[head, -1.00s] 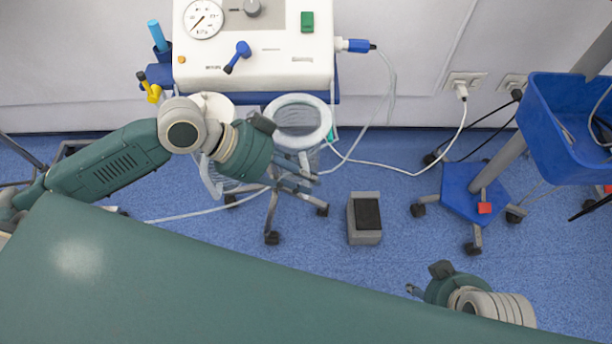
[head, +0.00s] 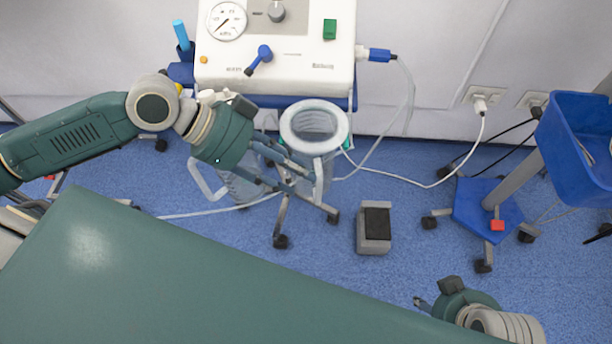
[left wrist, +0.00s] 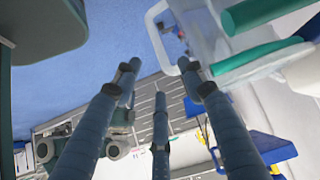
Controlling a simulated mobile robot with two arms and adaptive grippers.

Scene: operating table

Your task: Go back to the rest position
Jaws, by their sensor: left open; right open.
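My left gripper (head: 303,178) reaches in from the left in the head view, above the floor beyond the green operating table (head: 200,270). Its fingers are apart with nothing between them, in front of the clear jars below the suction machine. In the left wrist view the spread blue-grey fingers (left wrist: 160,80) show with no object between them. My right gripper (head: 422,303) shows at the lower right of the head view, past the table edge. It is open and looks empty; the table hides part of its arm.
The white suction machine (head: 275,40) stands by the wall, with a white-rimmed jar (head: 315,125) close to my left gripper. A grey foot pedal (head: 374,232) sits on the floor. A blue-based stand (head: 480,205) is at right. Hoses and a cable hang between them.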

